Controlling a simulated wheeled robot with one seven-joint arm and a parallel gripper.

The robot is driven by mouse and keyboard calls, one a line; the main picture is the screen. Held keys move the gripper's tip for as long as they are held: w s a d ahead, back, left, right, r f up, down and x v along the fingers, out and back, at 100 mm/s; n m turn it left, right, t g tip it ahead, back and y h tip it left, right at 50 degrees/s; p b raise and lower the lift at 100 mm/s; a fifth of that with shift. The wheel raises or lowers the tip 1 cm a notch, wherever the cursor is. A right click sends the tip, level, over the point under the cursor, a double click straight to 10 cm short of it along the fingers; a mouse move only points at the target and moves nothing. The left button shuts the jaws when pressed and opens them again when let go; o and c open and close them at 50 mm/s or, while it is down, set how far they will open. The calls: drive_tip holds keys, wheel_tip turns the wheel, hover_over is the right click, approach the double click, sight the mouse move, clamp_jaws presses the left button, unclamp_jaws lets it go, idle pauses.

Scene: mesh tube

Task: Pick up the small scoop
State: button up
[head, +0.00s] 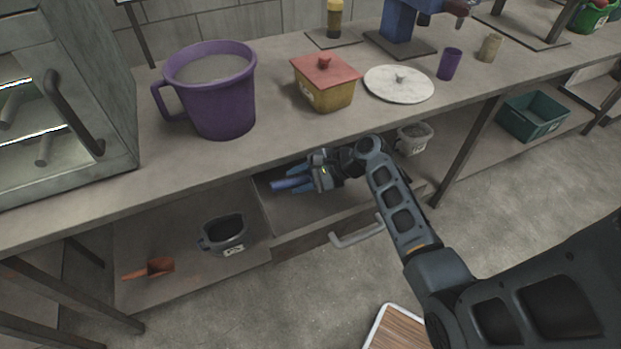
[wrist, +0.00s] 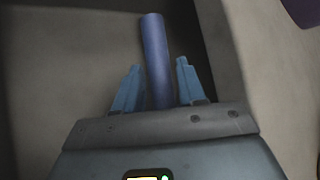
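A blue-violet rod (head: 280,185), which looks like a handle, is in the open drawer under the counter. In the wrist view the rod (wrist: 155,50) runs between my fingers and past their tips. My gripper (head: 297,179) is inside the drawer space, its blue fingers on either side of the rod, with a gap visible on each side in the wrist view (wrist: 157,75). The rod's near end is hidden by my gripper, so I cannot tell its full shape. An orange scoop (head: 155,268) lies on the lower shelf at the left.
The open drawer (head: 345,212) has a front handle (head: 357,234). A dark grey container (head: 223,234) stands on the lower shelf. The counter (head: 280,138) above holds a purple mug (head: 215,95), a yellow box with a red lid (head: 326,85) and a white lid (head: 398,85).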

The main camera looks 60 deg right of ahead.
sight(300, 180)
drive_tip(key=shift+f, duration=0.1)
clamp_jaws()
idle(0.3)
drive_tip(key=shift+r, duration=0.2)
drive_tip(key=shift+r, duration=0.25)
drive_tip(key=s, duration=0.1)
drive_tip(key=s+d+b, duration=0.1)
drive_tip(key=s, duration=0.1)
drive_tip(key=shift+s+d, duration=0.1)
drive_tip(key=shift+d, duration=0.05)
drive_tip(key=shift+s+d+r, duration=0.1)
drive_tip(key=shift+s+r, duration=0.1)
drive_tip(key=shift+r, duration=0.7)
wheel_tip(300, 180, up, 12)
drive_tip(key=p, duration=0.1)
drive_tip(key=shift+r, duration=0.2)
